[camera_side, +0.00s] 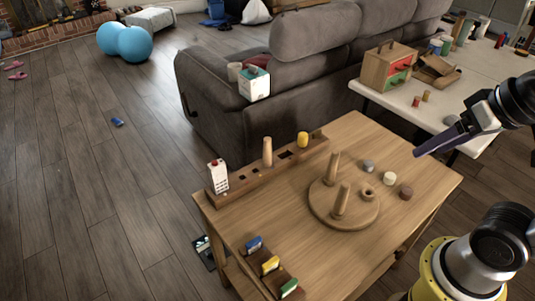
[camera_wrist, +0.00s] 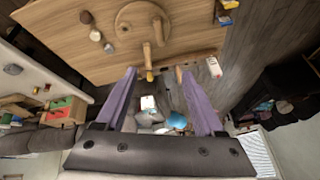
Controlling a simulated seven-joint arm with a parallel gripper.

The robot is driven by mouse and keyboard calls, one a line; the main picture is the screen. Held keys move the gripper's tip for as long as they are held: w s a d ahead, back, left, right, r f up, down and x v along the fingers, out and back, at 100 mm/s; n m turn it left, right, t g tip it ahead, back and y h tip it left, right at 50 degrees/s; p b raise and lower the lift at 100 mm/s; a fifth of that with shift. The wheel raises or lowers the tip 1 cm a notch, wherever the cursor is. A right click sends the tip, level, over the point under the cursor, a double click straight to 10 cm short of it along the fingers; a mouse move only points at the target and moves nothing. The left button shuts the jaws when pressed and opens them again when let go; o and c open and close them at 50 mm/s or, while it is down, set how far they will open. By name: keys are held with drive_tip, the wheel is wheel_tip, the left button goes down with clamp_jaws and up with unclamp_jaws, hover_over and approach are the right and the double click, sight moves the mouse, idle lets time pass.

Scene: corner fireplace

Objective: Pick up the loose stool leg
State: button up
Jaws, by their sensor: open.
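The stool's round wooden seat (camera_side: 328,214) lies on the wooden table. Two legs stand upright on it, one at the back (camera_side: 332,168) and one in front (camera_side: 341,199), beside a ring-shaped socket (camera_side: 367,193). A separate wooden leg (camera_side: 267,152) stands upright in a long wooden rack (camera_side: 236,181) at the table's far edge; it looks like the loose one. In the wrist view this leg (camera_wrist: 179,75) shows near the right fingertip, farther off. My gripper (camera_side: 418,153) is open and empty, above the table's right side, well apart from the leg. Its purple fingers frame the wrist view (camera_wrist: 158,72).
The rack also holds a white carton (camera_side: 218,176) and a yellow cylinder (camera_side: 303,139). Several small round pieces (camera_side: 389,178) lie right of the seat. A tray with coloured blocks (camera_side: 270,265) is at the front left. A sofa (camera_side: 235,120) and white table (camera_side: 452,104) stand behind.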

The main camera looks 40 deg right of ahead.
drive_tip(key=w+r+m, duration=0.9)
drive_tip(key=w+r, duration=0.1)
drive_tip(key=w, duration=0.2)
drive_tip(key=m+g, duration=0.5)
drive_tip(key=m, duration=0.5)
hover_over(267, 148)
drive_tip(key=d, duration=0.1)
wheel_tip(267, 148, down, 19)
drive_tip(key=shift+g, duration=0.3)
wheel_tip(267, 148, down, 14)
drive_tip(key=shift+w+a+f, duration=0.1)
drive_tip(key=shift+w+a, duration=0.05)
drive_tip(key=shift+w+f, duration=0.2)
drive_tip(key=shift+f, duration=1.3)
drive_tip(key=shift+w+f, duration=0.15)
drive_tip(key=shift+f, duration=1.3)
